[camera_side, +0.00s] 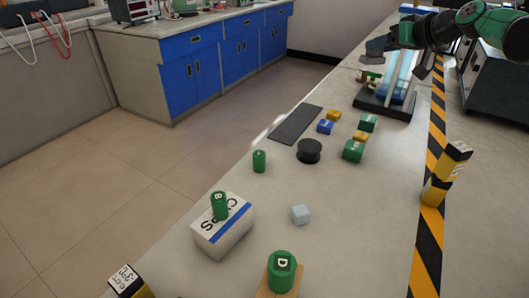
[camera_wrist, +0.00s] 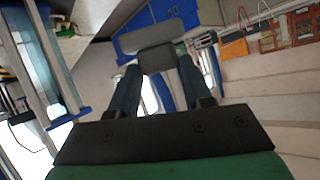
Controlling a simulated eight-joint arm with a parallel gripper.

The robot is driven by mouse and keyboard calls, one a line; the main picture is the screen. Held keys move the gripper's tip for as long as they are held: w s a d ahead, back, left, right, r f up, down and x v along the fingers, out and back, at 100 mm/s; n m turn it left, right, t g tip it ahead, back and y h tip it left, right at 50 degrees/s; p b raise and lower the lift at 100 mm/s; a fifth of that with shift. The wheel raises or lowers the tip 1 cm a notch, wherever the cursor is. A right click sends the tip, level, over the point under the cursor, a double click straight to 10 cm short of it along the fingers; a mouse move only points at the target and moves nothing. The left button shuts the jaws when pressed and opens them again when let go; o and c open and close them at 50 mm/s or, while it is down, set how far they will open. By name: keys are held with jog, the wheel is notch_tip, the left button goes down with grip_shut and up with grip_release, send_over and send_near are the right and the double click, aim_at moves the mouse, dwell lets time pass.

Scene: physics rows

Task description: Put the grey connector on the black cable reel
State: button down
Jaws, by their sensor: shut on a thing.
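My gripper (camera_wrist: 157,72) is shut on a dark grey block, the grey connector (camera_wrist: 157,57), held between the fingertips in the wrist view. In the side view my gripper (camera_side: 385,48) is high at the upper right, above the far part of the bench, with a grey piece at its end. The black cable reel (camera_side: 309,150) is a short round disc on the bench, well below and nearer the side camera than my gripper. Its top looks bare. The reel cannot be made out in the wrist view.
A rack with blue panels (camera_side: 401,78) stands under the arm.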

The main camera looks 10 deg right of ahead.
aim_at(316, 149)
jog(key=a+n+g+y, duration=0.1)
jog(key=a+n+y, duration=0.25)
jog(key=a, duration=0.85)
jog(key=f, duration=1.8)
jog(key=shift+s+f, duration=0.3)
jog(key=shift+c, duration=1.9)
grip_release()
